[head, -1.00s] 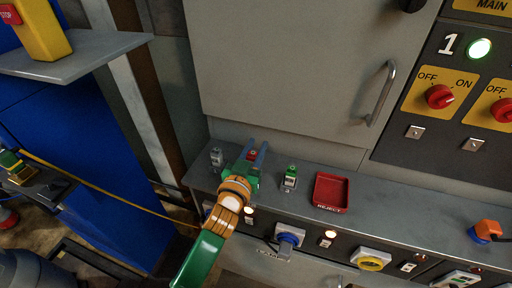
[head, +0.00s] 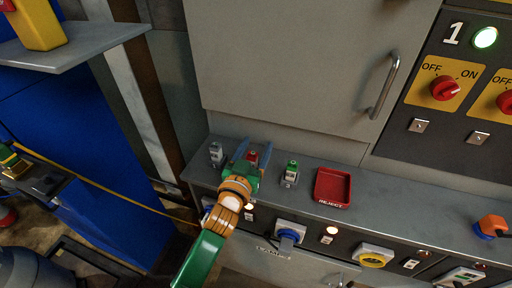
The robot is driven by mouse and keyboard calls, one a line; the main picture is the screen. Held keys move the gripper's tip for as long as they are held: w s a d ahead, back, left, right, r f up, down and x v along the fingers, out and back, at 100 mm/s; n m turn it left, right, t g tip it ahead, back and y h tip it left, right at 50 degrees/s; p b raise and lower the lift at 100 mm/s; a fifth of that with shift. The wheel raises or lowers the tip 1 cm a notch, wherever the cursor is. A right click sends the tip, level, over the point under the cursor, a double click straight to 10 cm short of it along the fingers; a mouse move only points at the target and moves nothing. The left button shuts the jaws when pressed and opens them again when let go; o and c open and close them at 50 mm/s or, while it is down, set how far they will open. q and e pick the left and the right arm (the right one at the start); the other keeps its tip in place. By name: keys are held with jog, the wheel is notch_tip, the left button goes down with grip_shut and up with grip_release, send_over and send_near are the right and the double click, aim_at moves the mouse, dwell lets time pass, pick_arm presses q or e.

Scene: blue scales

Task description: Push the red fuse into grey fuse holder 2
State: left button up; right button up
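The red fuse (head: 253,155) stands in the middle position of a row on the grey ledge, between two other fuse positions. My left gripper (head: 255,148) comes from below. Its two blue fingers stand apart on either side of the red fuse, with a visible gap, so it looks open around it. The gripper's body hides the lower part of the fuse and the grey holder under it, so I cannot tell how deep it sits.
A grey fuse in a holder (head: 216,153) stands left of the gripper, and a green-topped fuse (head: 291,168) in a holder stands right. A red reject tray (head: 332,188) lies farther right. A cabinet door (head: 285,75) rises behind the ledge.

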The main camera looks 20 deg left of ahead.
aim_at(251, 160)
pick_arm(q)
jog(key=s, duration=0.7)
jog(key=shift+s+a, duration=0.1)
dwell(0.6)
